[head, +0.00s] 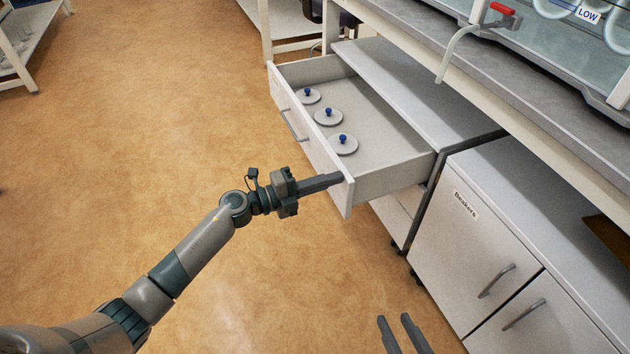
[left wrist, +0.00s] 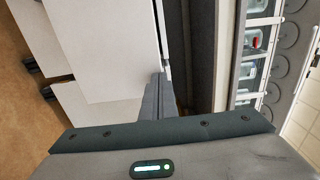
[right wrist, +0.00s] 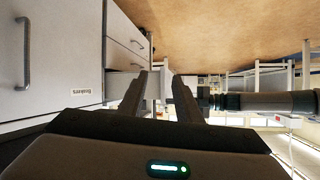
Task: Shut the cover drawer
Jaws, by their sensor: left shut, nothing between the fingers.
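The cover drawer stands pulled out from the low cabinet in the head view, with its white front (head: 305,137) facing lower left and a bar handle (head: 294,125) on it. Inside lie three round grey covers with blue knobs (head: 327,116). My left gripper (head: 340,178) is shut and empty, its fingertips at the near right end of the drawer front; whether they touch it I cannot tell. The shut fingers also show in the left wrist view (left wrist: 158,88). My right gripper (head: 398,320) is open and empty, low in front of the beaker cabinet.
The beaker cabinet (head: 465,240) stands right of the drawer, with two bar handles. A grey bench edge (head: 480,80) and a glass-fronted hood with a hose run above. The brown floor (head: 150,130) left of the drawer is clear.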

